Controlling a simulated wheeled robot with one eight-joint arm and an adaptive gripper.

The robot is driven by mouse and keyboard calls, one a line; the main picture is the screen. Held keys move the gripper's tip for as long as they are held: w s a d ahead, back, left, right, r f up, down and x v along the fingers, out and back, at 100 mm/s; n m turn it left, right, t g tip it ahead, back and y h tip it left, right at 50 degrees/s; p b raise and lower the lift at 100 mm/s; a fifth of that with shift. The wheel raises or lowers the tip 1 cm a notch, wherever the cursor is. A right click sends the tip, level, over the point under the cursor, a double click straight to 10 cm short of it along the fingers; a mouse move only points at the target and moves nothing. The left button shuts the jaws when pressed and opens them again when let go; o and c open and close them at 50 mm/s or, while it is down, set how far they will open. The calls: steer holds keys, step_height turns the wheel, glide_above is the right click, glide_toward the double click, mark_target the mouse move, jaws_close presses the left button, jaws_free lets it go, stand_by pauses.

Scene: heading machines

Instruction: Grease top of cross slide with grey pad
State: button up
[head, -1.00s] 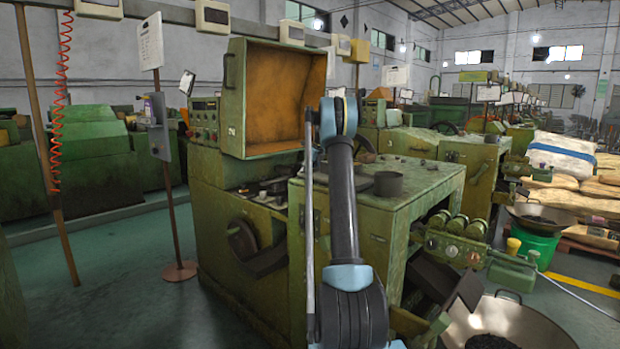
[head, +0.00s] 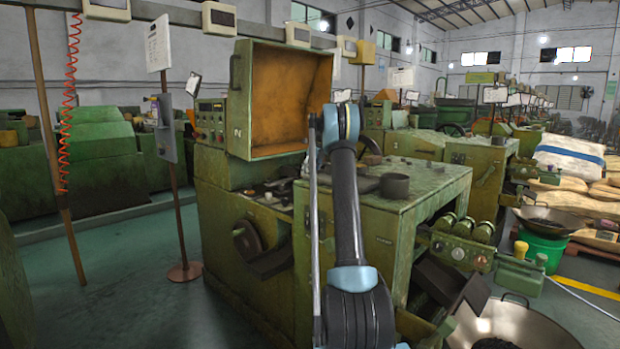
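The green heading machine (head: 240,222) stands ahead with its hinged cover (head: 285,95) raised, showing an orange-brown inside. Small metal parts lie in the opening under the cover (head: 275,190). I cannot tell which of them is the cross slide. My arm (head: 345,215) rises in the middle of the view in front of the machine, with its upper joint near the cover's lower right corner. My gripper is not visible. A thin grey rod (head: 315,240) runs upright along the arm's left side. I cannot make out a grey pad.
A wide metal pan (head: 505,320) sits at lower right near a green bucket (head: 541,250). A floor stand (head: 180,230) and a brown post (head: 58,180) stand left. Green floor between them is clear.

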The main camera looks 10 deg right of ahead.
steer(key=shift+r, duration=2.15)
steer(key=shift+r, duration=1.55)
